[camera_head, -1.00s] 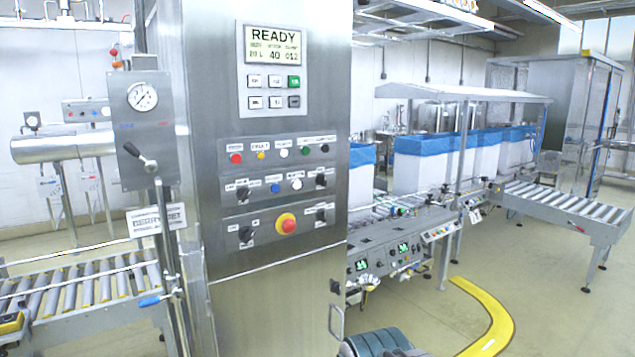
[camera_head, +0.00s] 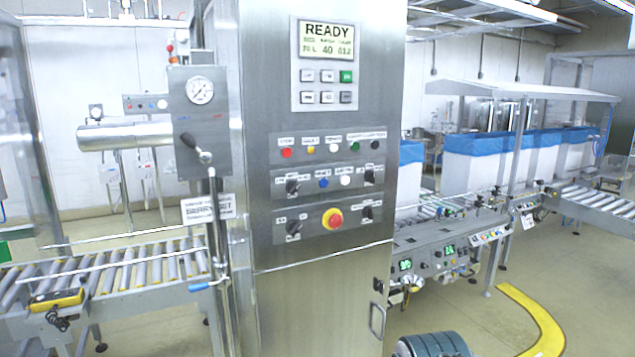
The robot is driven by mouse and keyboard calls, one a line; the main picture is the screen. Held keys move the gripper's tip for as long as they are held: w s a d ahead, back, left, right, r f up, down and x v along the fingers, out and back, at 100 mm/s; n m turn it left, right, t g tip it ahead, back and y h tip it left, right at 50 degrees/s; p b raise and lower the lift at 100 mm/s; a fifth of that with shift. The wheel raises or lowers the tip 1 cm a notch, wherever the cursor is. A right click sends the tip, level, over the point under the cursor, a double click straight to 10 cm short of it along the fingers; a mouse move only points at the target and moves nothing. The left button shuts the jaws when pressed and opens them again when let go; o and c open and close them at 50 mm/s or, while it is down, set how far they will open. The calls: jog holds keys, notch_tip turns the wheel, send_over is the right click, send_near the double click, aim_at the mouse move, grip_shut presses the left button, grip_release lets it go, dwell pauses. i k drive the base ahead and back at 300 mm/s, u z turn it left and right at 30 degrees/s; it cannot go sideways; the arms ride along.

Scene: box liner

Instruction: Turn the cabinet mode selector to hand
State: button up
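The steel cabinet (camera_head: 330,285) stands upright in the middle of the view, with its front panel facing me. Several black selector knobs sit on it: an upper left knob (camera_head: 292,187), an upper right knob (camera_head: 369,177), a lower left knob (camera_head: 293,227) and a lower right knob (camera_head: 367,213). Their labels are too small to read, so I cannot tell which is the mode selector or where it points. A red stop button on a yellow ring (camera_head: 332,219) sits between the lower two. The display (camera_head: 326,40) reads READY. My gripper is not in view.
A gauge (camera_head: 200,90) and a lever (camera_head: 197,149) are on the unit left of the cabinet. A roller conveyor (camera_head: 110,280) runs at the left. A control console (camera_head: 435,250) stands at the right. Floor with a yellow curved stripe (camera_head: 535,315) is open at lower right.

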aim_at(292, 188)
jog(key=u, duration=0.6)
jog(key=i, duration=1)
